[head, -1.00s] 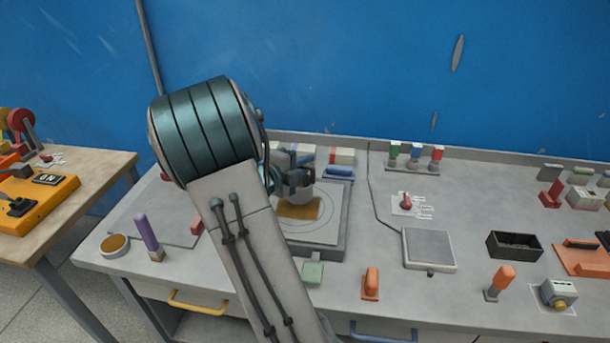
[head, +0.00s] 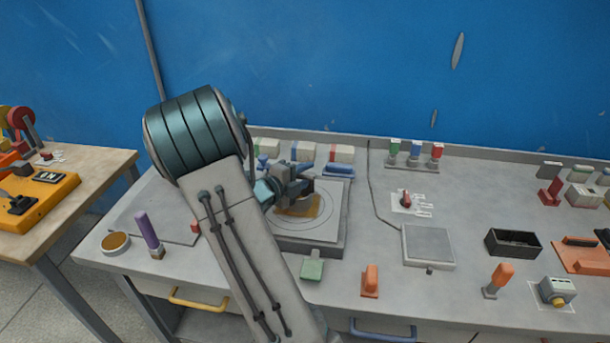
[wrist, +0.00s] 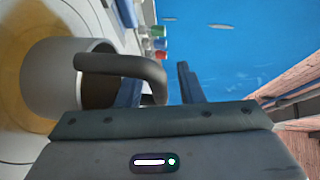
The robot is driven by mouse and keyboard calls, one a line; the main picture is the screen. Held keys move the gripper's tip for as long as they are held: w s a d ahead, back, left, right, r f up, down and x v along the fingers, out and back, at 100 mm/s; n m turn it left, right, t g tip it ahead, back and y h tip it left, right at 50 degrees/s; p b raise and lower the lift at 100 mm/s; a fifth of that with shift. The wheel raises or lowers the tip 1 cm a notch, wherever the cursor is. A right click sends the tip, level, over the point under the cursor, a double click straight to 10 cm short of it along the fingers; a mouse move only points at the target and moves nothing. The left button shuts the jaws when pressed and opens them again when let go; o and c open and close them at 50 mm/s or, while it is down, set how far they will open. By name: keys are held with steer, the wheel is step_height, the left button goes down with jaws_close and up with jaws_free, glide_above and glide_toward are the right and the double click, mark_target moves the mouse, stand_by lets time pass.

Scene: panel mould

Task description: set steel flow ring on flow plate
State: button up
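The steel flow ring (wrist: 58,85) is a grey, open-mouthed cylinder with a thick curved handle, at the left of the wrist view. It stands upright on an amber patch (wrist: 12,60) on the flow plate. The flow plate (head: 330,216) is a pale square slab with drawn circles; in the head view the amber patch (head: 312,209) shows in its middle. My gripper (head: 300,180) is over the plate and mostly hides the ring there. In the wrist view my gripper (wrist: 155,42) has its blue fingers apart, close beside the handle. Whether they touch it is unclear.
Blocks and a blue-handled tool (head: 338,170) lie behind the plate. A purple-handled tool (head: 148,232) is at left. A square grey pad (head: 428,246) lies to the right.

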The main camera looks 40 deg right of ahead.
steer(key=shift+a+r, duration=0.1)
steer(key=shift+r, duration=0.1)
steer(key=w+a+r+n+t+y, duration=0.1)
steer(key=a+r+n+t+y, duration=0.15)
steer(key=a+n+y, duration=0.55)
steer(key=w+a+r+n+t+y+b, duration=0.15)
steer(key=a+n+t, duration=0.25)
steer(key=a, duration=0.7)
steer(key=w+a+r+n+t+y, duration=0.1)
steer(key=a+r+n+t+y, duration=0.15)
steer(key=a+n+y, duration=0.55)
steer(key=s+a+n+g, duration=0.3)
steer(key=s+a+n, duration=0.3)
steer(key=s+a, duration=0.15)
steer(key=s+d+f+n+g, duration=0.1)
steer(key=s+n+g, duration=0.1)
steer(key=s, duration=0.5)
steer(key=s+d+f+n+g+h, duration=0.1)
steer(key=s+d+n+g, duration=0.1)
steer(key=s+n, duration=0.3)
steer(key=s, duration=0.3)
steer(key=shift+d+g, duration=0.3)
